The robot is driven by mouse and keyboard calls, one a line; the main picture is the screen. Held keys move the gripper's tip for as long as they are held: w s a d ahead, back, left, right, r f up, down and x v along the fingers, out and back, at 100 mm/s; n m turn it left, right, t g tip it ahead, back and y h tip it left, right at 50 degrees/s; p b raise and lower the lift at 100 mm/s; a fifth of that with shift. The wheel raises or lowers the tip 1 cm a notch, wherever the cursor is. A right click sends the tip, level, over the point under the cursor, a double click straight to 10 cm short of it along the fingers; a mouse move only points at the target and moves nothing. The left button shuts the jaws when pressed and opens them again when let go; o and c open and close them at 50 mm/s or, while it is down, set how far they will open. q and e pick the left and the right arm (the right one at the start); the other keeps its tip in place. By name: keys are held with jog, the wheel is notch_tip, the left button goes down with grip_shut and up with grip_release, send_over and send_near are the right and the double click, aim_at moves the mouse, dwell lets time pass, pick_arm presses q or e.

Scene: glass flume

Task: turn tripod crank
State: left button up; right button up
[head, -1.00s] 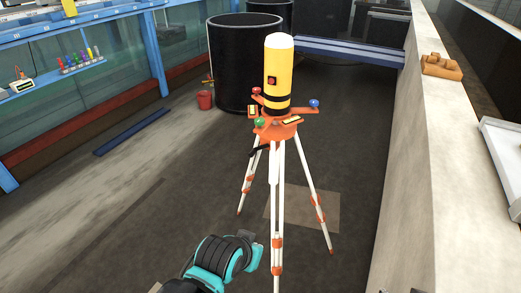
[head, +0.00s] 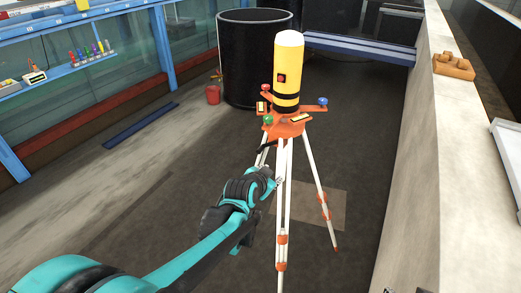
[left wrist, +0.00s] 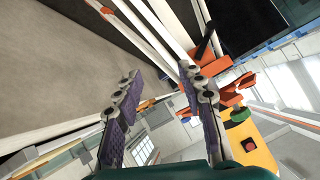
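A tripod with white legs (head: 310,165) and orange fittings stands on the dark floor in the head view. Its orange head (head: 287,127) has red, green and blue knobs and carries a yellow cylinder (head: 288,70) with black bands. A small black crank (head: 265,146) sticks out from the left side below the head. In the left wrist view a black bar that looks like the crank (left wrist: 205,44) lies beyond the fingers. My left gripper (head: 277,181) is beside the upper legs, below the crank; its purple-padded fingers (left wrist: 160,85) are apart with nothing between them. My right gripper is not seen.
A black tank (head: 252,60) and a red bucket (head: 213,95) stand behind. A pale wall (head: 430,150) with a brown block (head: 454,66) on top runs along the right. A blue bar (head: 140,126) lies on the floor at left. The floor between is mostly clear.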

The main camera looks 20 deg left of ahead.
aim_at(259, 152)
pick_arm(q)
jog(key=w+a+f+m+t, duration=0.1)
jog(key=w+a, duration=0.2)
jog(key=w+a+f+t+y, duration=0.1)
jog(key=w+a+f, duration=0.1)
jog(key=w+a, duration=0.2)
jog(key=w+a+f+m+t+y, duration=0.1)
jog(key=w+a+f, duration=0.1)
jog(key=w+a, duration=0.1)
jog(key=shift+w+a+f+m+p, duration=0.15)
jog(key=shift+w+a+m+p, duration=0.2)
jog(key=shift+w, duration=0.15)
jog(key=b+x, duration=0.1)
jog(key=x, duration=0.6)
jog(key=shift+w+a, duration=0.1)
jog(key=shift+w, duration=0.2)
grip_shut()
